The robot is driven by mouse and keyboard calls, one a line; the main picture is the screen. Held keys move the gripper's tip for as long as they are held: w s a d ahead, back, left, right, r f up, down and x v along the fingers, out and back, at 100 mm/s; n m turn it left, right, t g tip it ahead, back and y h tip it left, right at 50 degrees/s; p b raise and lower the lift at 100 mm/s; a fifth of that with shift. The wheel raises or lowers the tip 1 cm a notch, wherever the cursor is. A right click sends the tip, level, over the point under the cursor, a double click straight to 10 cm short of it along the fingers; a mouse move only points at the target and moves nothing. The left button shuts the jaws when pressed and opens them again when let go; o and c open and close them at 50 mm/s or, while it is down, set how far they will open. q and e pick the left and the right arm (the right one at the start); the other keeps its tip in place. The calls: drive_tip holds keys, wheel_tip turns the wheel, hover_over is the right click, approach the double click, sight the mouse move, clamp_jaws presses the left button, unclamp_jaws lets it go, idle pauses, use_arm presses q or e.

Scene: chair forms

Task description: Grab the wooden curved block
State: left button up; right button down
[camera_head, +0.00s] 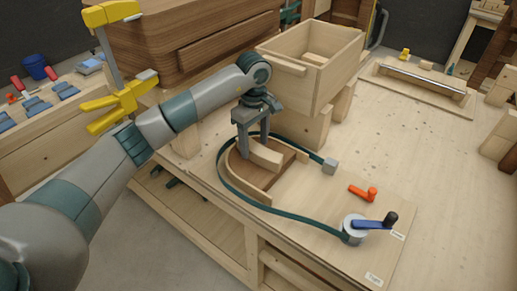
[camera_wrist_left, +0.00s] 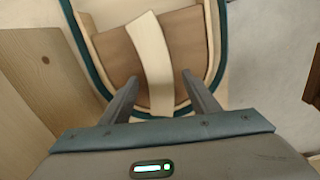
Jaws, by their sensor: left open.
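The wooden curved block (camera_head: 265,156) is a pale, slightly bent strip lying on the darker brown wood inside a U-shaped form. In the left wrist view the block (camera_wrist_left: 150,48) runs lengthwise between my fingers. My left gripper (camera_head: 254,147) points down over the block. It is open, with one finger on each side of the block in the left wrist view (camera_wrist_left: 160,78) and a visible gap to each. The finger tips partly cover the block in the head view. My right gripper is not in view.
A teal band (camera_head: 232,187) loops around the form and runs to a round clamp with a blue lever (camera_head: 373,224). An orange handle (camera_head: 364,193) lies on the board. An open wooden box (camera_head: 330,73) stands close behind the gripper. The bench to the right is mostly clear.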

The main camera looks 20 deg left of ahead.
use_arm(q)
drive_tip(key=shift+f+p, duration=0.35)
drive_tip(key=shift+f, duration=0.8)
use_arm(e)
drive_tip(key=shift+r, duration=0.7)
use_arm(q)
drive_tip(key=shift+c, duration=0.7)
drive_tip(key=c, duration=1.1)
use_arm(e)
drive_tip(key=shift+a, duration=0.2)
use_arm(q)
drive_tip(key=shift+r, duration=0.15)
drive_tip(key=shift+c, duration=0.2)
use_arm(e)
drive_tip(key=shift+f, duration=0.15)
